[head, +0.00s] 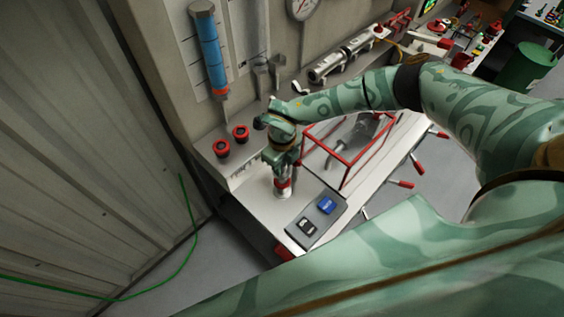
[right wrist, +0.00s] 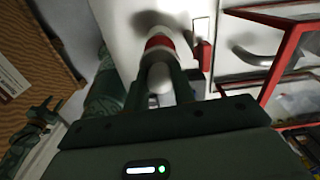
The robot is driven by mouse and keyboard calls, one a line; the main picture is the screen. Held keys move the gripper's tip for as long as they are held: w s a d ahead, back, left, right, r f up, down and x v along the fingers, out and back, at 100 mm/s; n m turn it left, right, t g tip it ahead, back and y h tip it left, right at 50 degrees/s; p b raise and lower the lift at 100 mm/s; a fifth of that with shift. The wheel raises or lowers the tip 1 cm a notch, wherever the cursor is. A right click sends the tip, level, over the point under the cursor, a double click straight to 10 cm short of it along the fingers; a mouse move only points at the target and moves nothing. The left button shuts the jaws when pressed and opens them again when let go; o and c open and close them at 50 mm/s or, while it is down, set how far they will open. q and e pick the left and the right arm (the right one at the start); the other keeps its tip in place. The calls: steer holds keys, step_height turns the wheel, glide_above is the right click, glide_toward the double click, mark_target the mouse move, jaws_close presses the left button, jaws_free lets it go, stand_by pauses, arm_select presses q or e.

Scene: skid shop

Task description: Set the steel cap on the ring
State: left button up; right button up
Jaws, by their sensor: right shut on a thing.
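My right gripper (head: 284,176) points down over a small upright fitting at the near end of the grey bench. It is shut on a pale, rounded piece (right wrist: 160,78), seemingly the steel cap, which shows between the fingers in the right wrist view (right wrist: 162,65). A red ring (right wrist: 159,43) shows just beyond the fingertips, on a pale steel post (head: 282,194). The fingers hide the cap in the head view. I cannot tell whether the cap touches the ring.
A plate with a blue button (head: 326,205) and a dark button (head: 306,227) lies right of the post. A red-framed guard (head: 345,158) stands behind it. Two red round pieces (head: 240,132) (head: 222,148) sit on the ledge. Red-handled levers (head: 402,184) line the bench's right side.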

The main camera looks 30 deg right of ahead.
steer(key=shift+f, duration=0.4)
stand_by(0.8)
steer(key=shift+f+b, duration=0.65)
steer(key=shift+f, duration=0.3)
steer(key=shift+f+b, duration=0.4)
steer(key=shift+f, duration=0.4)
stand_by(0.6)
steer(key=o, duration=0.9)
